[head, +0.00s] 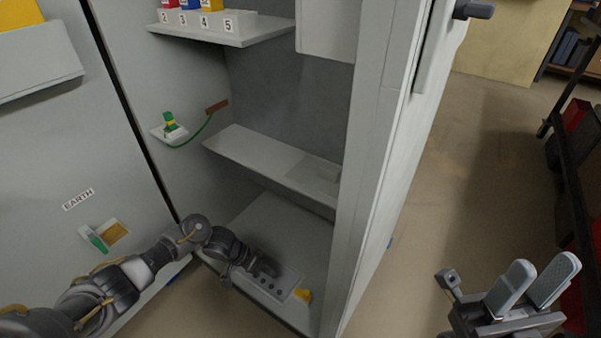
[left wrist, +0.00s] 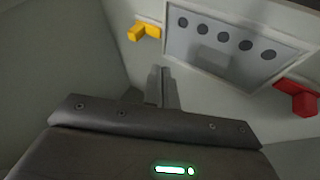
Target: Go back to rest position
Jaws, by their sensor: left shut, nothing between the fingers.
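My left arm reaches from the left into the lower part of the open cabinet (head: 255,215). My left gripper (head: 268,268) is low over the panel with round holes (head: 284,283). In the left wrist view its two fingers (left wrist: 164,75) are together with nothing between them, pointing toward the edge of that panel (left wrist: 190,55). Whether the fingertips touch the panel cannot be told. My right gripper (head: 545,270) is at the lower right, outside the cabinet, its two fingers apart and empty.
A yellow piece (head: 303,295) sits beside the holed panel; a red piece (left wrist: 298,97) shows on the other side. A grey shelf (head: 265,155) is above my left gripper. The cabinet's side wall (head: 375,170) stands between my grippers. Bare floor (head: 480,150) lies right.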

